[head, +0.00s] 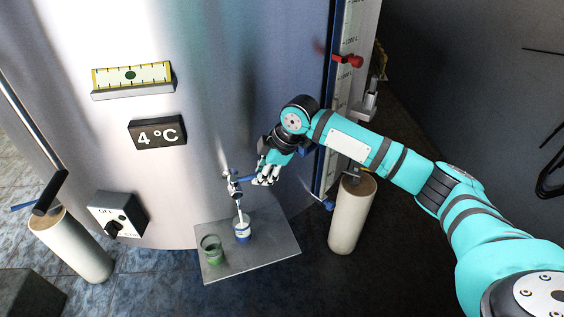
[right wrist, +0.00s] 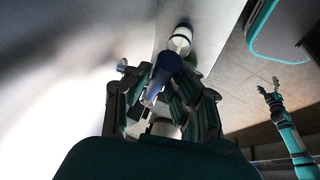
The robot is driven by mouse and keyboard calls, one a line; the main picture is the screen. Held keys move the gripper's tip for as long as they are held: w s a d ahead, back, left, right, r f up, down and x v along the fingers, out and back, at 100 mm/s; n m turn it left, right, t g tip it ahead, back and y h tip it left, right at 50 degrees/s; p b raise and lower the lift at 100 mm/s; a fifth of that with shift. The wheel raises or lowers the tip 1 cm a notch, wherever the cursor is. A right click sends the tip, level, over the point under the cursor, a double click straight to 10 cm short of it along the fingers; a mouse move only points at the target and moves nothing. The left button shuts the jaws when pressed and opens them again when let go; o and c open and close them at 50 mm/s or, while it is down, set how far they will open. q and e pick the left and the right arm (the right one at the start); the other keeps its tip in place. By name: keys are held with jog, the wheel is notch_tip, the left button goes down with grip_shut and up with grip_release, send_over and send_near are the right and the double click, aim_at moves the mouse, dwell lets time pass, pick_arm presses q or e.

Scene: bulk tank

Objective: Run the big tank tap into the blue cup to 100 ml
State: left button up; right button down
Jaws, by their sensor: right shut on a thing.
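The big tank (head: 215,70) fills the middle of the head view. Its small metal tap (head: 234,187) sits low on the front with a blue lever (head: 249,179). My right gripper (head: 264,178) is shut on this lever; its fingers also close around a blue part in the right wrist view (right wrist: 160,85). The blue cup (head: 242,231) stands upright under the spout. A thin white stream (head: 240,214) runs from the spout into it. The level against its marks is too small to read. My left gripper (right wrist: 271,92) shows empty, fingers spread, in the right wrist view.
A green cup (head: 212,249) stands on the metal tray (head: 266,254) left of the blue cup. Pale tank legs (head: 351,215) stand either side. A level scale with a red pointer (head: 347,60) is at right. A black sign (head: 157,134) reads 4 °C.

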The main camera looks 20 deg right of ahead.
jog(key=c, duration=1.2)
grip_release()
jog(key=shift+o, duration=0.2)
jog(key=v, duration=1.2)
